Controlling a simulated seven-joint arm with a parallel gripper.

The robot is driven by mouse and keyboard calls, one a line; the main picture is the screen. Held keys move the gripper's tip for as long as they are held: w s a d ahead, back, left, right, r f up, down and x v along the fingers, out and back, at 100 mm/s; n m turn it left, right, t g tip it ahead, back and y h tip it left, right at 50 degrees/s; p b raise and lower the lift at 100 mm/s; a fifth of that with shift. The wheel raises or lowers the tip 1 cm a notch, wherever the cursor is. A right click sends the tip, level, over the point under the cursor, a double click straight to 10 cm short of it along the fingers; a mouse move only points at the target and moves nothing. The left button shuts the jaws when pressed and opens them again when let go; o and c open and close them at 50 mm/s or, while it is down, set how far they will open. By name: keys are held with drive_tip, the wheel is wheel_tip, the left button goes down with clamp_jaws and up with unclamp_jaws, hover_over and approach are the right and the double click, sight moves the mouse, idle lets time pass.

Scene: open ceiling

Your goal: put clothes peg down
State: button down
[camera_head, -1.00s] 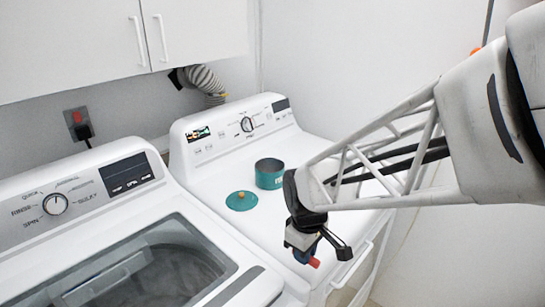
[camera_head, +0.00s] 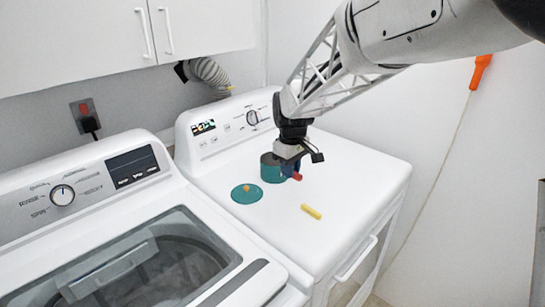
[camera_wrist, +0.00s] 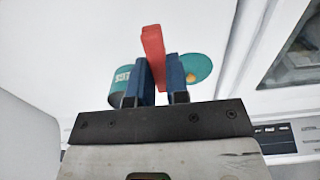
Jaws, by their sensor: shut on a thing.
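A red clothes peg (camera_wrist: 153,55) is pinched between the blue fingers of my gripper (camera_wrist: 158,82) in the wrist view and sticks out beyond their tips. In the head view the peg shows as a small red end (camera_head: 297,176) by my gripper (camera_head: 289,170). The gripper is over the white dryer top (camera_head: 352,172), in front of the teal pot (camera_head: 271,172), and hides part of it. I cannot tell the exact gap between the peg and the dryer top.
A teal lid with an orange knob (camera_head: 246,192) lies left of the pot. A small yellow object (camera_head: 311,211) lies nearer the front of the dryer. A washer (camera_head: 150,240) stands to the left. The dryer top's right side is clear.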

drive_tip(key=shift+w+a+r, duration=0.1)
drive_tip(key=shift+w+r, duration=0.1)
drive_tip(key=shift+w, duration=0.55)
drive_tip(key=shift+w+a+r, duration=0.1)
drive_tip(key=shift+w+r, duration=0.05)
drive_tip(key=shift+w, duration=0.6)
drive_tip(key=shift+w, duration=0.1)
approach(275, 167)
drive_tip(key=w+d+f, duration=0.1)
drive_tip(key=w+f, duration=0.2)
drive_tip(key=w, duration=0.3)
drive_tip(key=shift+w+f, duration=0.2)
drive_tip(key=shift+w, duration=0.15)
drive_tip(key=shift+f, duration=0.1)
drive_tip(key=shift+f, duration=1.65)
drive_tip(key=shift+f, duration=0.6)
drive_tip(key=c, duration=1.1)
unclamp_jaws()
